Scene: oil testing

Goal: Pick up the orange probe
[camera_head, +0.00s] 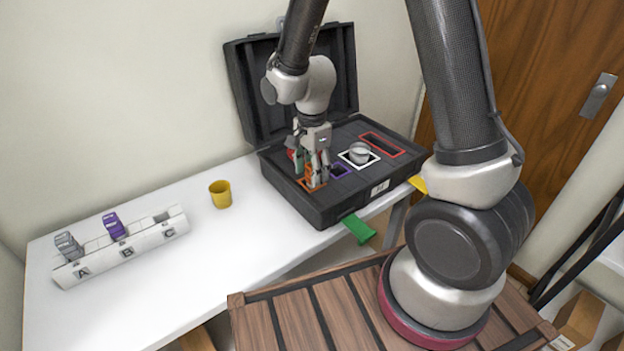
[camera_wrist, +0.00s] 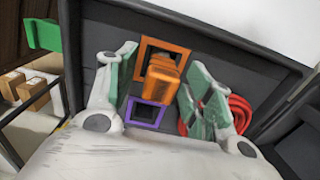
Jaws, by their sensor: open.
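The orange probe (camera_wrist: 161,76) stands in the orange-framed slot (camera_wrist: 181,50) of the black case. In the wrist view it lies between the two green-padded fingers of my gripper (camera_wrist: 158,95), which are apart on either side of it. In the head view my gripper (camera_head: 314,172) points down into the case over the orange frame (camera_head: 312,187), and its fingers hide most of the probe there. I cannot tell whether either finger touches the probe.
The open case (camera_head: 327,212) also holds a purple-framed slot (camera_wrist: 145,113), a white-framed round item (camera_head: 359,153), a red-framed slot (camera_head: 382,145) and a red coil (camera_wrist: 240,112). A yellow cup (camera_head: 220,194) and a white rack (camera_head: 125,247) with a purple probe (camera_head: 114,226) stand left on the table.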

